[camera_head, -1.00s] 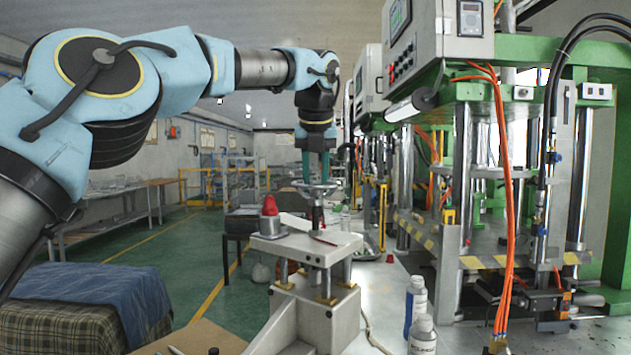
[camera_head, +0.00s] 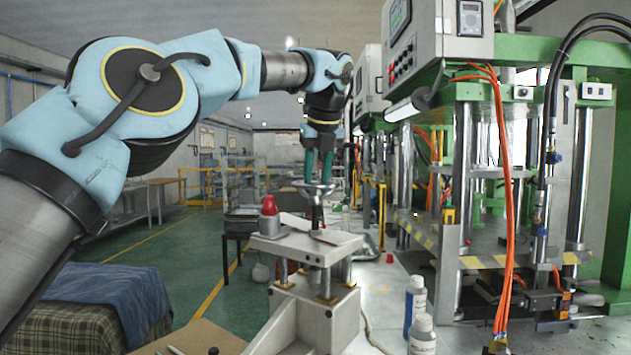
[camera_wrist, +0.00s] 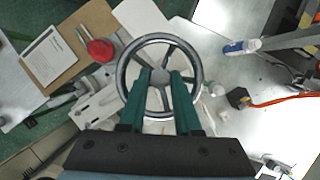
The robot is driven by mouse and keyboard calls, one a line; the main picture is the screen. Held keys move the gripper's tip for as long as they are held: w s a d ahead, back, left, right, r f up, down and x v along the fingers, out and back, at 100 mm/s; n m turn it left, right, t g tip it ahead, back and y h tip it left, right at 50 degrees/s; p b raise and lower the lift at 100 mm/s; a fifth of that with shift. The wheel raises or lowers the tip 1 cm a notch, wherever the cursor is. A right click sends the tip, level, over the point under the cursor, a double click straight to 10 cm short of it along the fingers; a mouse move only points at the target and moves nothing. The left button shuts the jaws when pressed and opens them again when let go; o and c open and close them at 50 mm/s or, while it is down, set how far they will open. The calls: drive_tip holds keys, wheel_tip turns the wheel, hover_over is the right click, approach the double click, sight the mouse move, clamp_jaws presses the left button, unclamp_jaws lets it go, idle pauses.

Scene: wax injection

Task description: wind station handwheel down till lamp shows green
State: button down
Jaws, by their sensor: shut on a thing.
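In the head view the handwheel (camera_head: 328,190) sits on top of the station's vertical screw. The station (camera_head: 303,243) is a pale block with a top plate on posts. A red lamp dome (camera_head: 269,205) stands on the plate's left side and looks red; it also shows in the wrist view (camera_wrist: 101,50). My gripper (camera_wrist: 160,80) points down with its teal fingers inside the wheel rim, shut on the handwheel near its hub. The exact contact is hard to see.
Two white-capped bottles (camera_head: 415,300) stand at the front right of the bench. A green press (camera_head: 520,150) with orange hoses fills the right side. In the wrist view a clipboard (camera_wrist: 50,55) lies at upper left.

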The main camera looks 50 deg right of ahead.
drive_tip(key=n+y, duration=0.1)
drive_tip(key=n, duration=0.2)
drive_tip(key=shift+d+t, duration=0.1)
drive_tip(key=shift+t, duration=0.2)
drive_tip(key=shift+n+y, duration=0.3)
drive_tip(key=shift+n, duration=0.5)
drive_tip(key=c, duration=0.6)
unclamp_jaws()
